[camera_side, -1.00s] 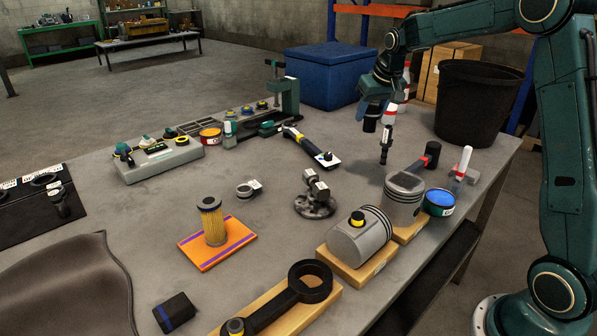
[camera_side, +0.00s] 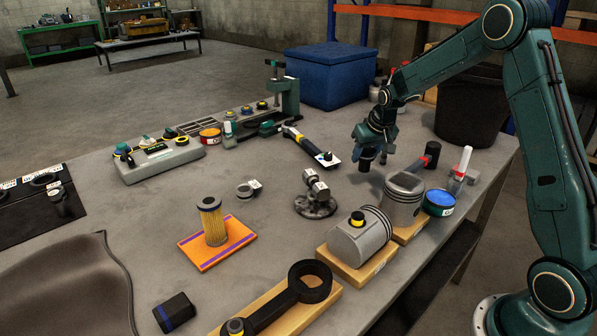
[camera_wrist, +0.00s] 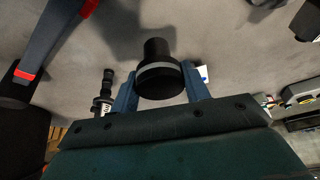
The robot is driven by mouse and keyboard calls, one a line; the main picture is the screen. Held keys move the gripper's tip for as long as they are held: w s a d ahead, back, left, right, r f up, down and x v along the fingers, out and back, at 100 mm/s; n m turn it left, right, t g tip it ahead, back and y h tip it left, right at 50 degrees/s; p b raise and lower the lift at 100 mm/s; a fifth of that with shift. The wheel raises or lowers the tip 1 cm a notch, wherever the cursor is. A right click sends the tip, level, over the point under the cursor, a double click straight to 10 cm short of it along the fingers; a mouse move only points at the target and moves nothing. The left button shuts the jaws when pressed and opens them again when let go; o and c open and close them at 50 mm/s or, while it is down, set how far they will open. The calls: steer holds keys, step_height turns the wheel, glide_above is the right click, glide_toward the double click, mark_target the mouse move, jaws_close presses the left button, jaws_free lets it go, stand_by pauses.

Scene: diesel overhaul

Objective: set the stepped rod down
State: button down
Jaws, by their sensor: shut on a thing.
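The stepped rod (camera_wrist: 158,72) is black, with a pale grey band between its wider and narrower parts. My gripper (camera_wrist: 160,82) is shut on it, one blue finger on each side. In the side view my gripper (camera_side: 372,138) is low over the right part of the bench, behind the pistons, and the lower end of the rod (camera_side: 366,160) shows beneath it. The rod looks about upright. Its end is at or close to the bench top; I cannot tell whether it touches.
A hammer (camera_side: 432,155), a blue tin (camera_side: 439,202) and a piston (camera_side: 403,205) are to the right. A round-based part (camera_side: 315,203) lies left. Bare bench (camera_side: 350,190) lies between.

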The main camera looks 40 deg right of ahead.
mark_target(365, 165)
steer(key=shift+f, duration=2.05)
steer(key=shift+f, duration=0.15)
steer(key=c, duration=0.7)
jaws_free()
steer(key=shift+f, duration=0.1)
steer(key=shift+r, duration=0.2)
steer(key=v, duration=1.1)
steer(key=shift+r, duration=0.15)
steer(key=shift+s+r, duration=0.2)
steer(key=shift+r, duration=0.1)
